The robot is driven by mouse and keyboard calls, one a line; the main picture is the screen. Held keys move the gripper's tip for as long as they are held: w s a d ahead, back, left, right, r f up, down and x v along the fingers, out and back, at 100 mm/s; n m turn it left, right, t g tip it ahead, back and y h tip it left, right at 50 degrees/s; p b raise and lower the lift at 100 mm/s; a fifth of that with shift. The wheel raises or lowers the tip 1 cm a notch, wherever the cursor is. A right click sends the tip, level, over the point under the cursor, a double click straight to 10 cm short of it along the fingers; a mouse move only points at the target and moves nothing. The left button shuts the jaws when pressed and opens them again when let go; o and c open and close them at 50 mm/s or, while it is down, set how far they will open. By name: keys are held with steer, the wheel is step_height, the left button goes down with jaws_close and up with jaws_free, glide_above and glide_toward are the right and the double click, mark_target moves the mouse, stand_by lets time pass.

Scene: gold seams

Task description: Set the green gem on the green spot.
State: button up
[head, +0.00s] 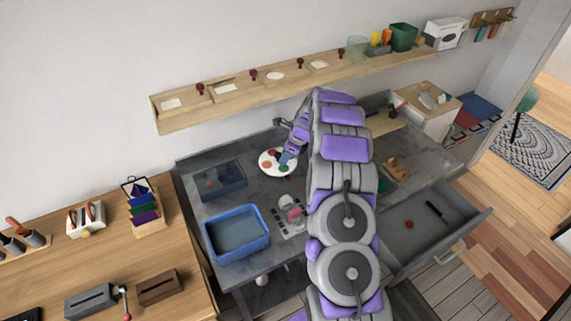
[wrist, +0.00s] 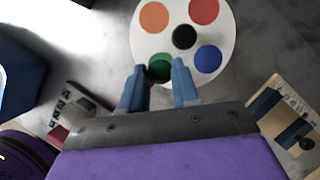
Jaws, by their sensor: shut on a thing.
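I cannot tell whether the gem touches the palette. In the head view my gripper (head: 286,158) is at the palette's right side, and the gem is hidden.
A blue bin (head: 238,233) stands at the worktop's front left, with a dark tray (head: 220,181) behind it. An open drawer (head: 432,226) holds a red item. A wooden shelf (head: 290,79) runs along the wall behind.

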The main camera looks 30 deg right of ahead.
steer(key=shift+d+f, duration=0.15)
steer(key=shift+f, duration=0.1)
step_height(320, 180, down, 3)
steer(key=shift+f+b, duration=0.1)
steer(key=shift+b, duration=0.7)
steer(key=shift+a, duration=0.2)
steer(key=o, duration=1)
steer(key=shift+d, duration=0.15)
